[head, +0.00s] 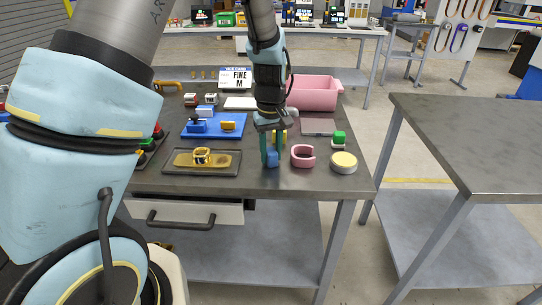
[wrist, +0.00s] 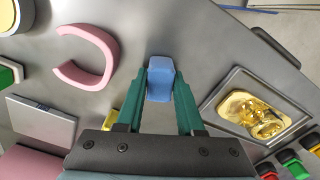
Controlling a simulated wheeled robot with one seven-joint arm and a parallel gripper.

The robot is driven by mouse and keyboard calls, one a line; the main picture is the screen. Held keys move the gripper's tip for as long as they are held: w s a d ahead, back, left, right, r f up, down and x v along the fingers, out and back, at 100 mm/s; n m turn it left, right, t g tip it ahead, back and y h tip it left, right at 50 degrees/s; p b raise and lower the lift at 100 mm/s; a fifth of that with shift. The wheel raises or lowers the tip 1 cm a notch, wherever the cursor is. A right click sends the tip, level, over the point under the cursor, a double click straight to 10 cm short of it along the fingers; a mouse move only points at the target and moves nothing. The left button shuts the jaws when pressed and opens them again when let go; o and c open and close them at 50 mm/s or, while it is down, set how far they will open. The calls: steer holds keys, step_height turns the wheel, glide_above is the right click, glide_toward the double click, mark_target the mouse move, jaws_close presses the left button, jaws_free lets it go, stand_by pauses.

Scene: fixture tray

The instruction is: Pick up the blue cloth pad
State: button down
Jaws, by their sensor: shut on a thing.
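The blue cloth pad (head: 272,159) is a small blue block near the front of the grey workbench, between the fixture tray and the pink ring. My gripper (head: 270,150) points down over it, its green fingers on either side of it. In the wrist view the pad (wrist: 160,80) sits between the two green fingertips of my gripper (wrist: 162,92), which are shut on it. The fingers hide part of its sides. I cannot tell whether the pad touches the bench or hangs just above it.
The pink ring (head: 303,156) and a round yellow-topped tin (head: 343,162) stand to the right. The dark fixture tray (head: 180,170) with a gold piece (head: 202,157) lies to the left. Behind are a blue board (head: 235,130) and a pink bin (head: 315,93). The bench's front edge is close.

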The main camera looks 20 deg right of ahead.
mark_target(271, 150)
step_height(271, 150, up, 10)
steer(key=shift+b, duration=1.15)
steer(key=c, duration=1.1)
jaws_free()
steer(key=shift+c, duration=0.2)
jaws_close()
